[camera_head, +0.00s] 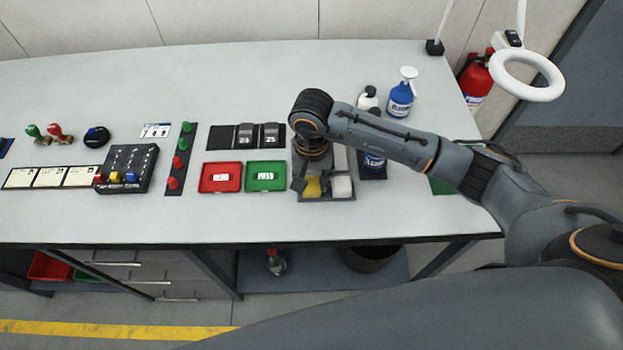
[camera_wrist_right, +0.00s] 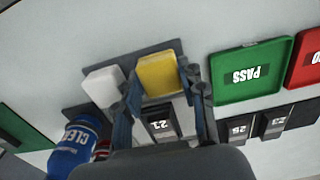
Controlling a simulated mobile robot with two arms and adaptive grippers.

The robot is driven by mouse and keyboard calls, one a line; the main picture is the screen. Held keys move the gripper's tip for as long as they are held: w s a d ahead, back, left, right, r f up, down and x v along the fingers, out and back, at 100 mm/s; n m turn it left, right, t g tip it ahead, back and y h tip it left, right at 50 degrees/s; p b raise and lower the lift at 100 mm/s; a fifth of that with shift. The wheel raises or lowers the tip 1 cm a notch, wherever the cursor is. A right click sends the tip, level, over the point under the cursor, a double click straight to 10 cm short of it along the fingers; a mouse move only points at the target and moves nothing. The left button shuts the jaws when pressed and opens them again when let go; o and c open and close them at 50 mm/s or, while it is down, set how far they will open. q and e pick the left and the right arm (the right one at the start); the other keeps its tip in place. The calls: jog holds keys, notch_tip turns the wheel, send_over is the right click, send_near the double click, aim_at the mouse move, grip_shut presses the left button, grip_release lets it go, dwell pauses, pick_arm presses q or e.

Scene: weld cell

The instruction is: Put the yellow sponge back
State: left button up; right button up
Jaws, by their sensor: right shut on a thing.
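The yellow sponge (camera_head: 313,188) is at the front left of a grey tray (camera_head: 322,199), beside a white block (camera_head: 341,187). In the right wrist view the yellow sponge (camera_wrist_right: 157,74) sits between my two fingers, with the white block (camera_wrist_right: 103,85) to its left. My right gripper (camera_head: 312,183) points down over the tray and is shut on the yellow sponge; it also shows in the wrist view (camera_wrist_right: 160,82). I cannot tell whether the sponge rests on the tray floor or is slightly above it. My left gripper is out of view.
A green PASS tray (camera_head: 265,188) and a red tray (camera_head: 220,189) lie left of the grey tray. Dark numbered blocks (camera_head: 258,136) stand behind them. The table front is clear.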

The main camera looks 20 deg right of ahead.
aim_at(312, 184)
jog(key=shift+f, duration=0.15)
jog(key=o, duration=0.8)
jog(key=shift+r, duration=0.3)
jog(key=shift+w+r, duration=0.1)
jog(key=shift+r, duration=0.25)
notch_tip(312, 184, up, 11)
jog(key=b, duration=0.3)
